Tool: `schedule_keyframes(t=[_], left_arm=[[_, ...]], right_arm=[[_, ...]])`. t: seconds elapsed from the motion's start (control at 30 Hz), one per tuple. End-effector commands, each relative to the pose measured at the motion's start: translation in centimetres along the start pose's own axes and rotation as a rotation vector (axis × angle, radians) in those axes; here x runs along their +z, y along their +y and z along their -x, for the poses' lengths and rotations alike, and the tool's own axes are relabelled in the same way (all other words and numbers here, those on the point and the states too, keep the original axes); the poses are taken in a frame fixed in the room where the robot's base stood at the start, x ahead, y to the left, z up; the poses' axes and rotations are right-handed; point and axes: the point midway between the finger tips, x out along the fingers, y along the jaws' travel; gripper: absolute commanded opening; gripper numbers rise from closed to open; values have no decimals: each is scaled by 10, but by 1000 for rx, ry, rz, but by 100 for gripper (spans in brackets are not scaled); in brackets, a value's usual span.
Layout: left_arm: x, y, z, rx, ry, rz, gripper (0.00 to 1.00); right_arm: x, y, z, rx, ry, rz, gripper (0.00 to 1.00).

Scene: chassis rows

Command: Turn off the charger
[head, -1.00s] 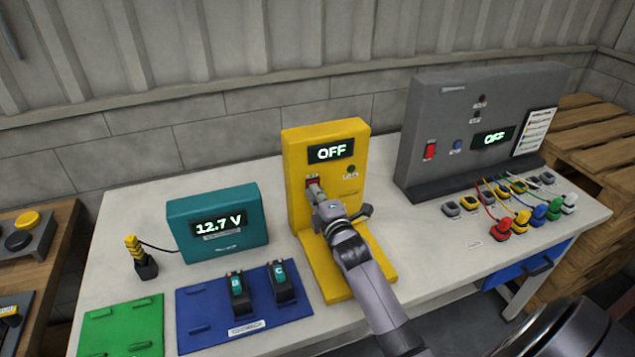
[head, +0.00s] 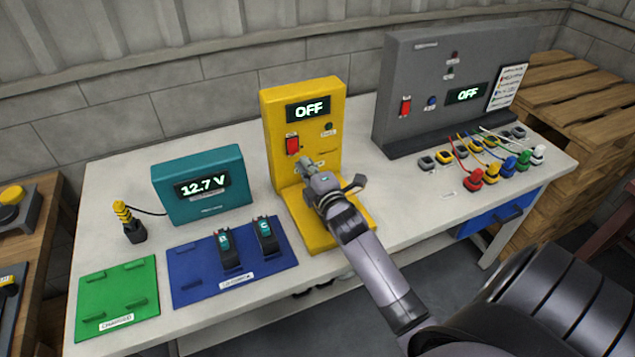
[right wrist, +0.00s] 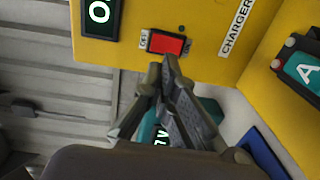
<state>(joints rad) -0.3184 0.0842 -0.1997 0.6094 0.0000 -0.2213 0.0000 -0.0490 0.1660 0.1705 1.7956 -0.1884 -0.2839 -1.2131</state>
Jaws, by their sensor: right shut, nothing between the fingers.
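The yellow charger (head: 269,125) stands upright on the bench. Its display (head: 308,112) reads OFF. Its red switch (head: 293,145) is uncovered on the front, and it shows red in the right wrist view (right wrist: 168,44). My right gripper (head: 308,166) is shut and empty, just below and in front of the switch; its fingertips (right wrist: 163,72) appear apart from it. In the right wrist view, a teal and black battery marked A (right wrist: 303,70) sits at the charger; my gripper and arm hide it in the head view. My left gripper is not in view.
A teal meter (head: 170,213) reading 12.7 V stands left of the charger. A blue mat (head: 189,288) holds two batteries; a green mat (head: 100,284) is empty. A grey panel (head: 392,75) with coloured plugs and cables stands to the right.

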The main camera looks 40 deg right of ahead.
Motion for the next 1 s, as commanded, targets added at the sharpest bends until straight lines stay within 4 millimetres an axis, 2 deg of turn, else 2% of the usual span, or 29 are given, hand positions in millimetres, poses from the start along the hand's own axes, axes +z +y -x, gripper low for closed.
schedule_keyframes(t=[0.27,0.4,0.63,1.0], left_arm=[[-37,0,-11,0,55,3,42],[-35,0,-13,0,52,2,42],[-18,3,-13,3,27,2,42],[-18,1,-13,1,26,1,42]], right_arm=[[0,-1,47,-2,0,1,0],[0,1,60,-2,0,-1,0],[0,2,64,-2,-1,-1,0],[0,2,64,-2,0,-1,0]])
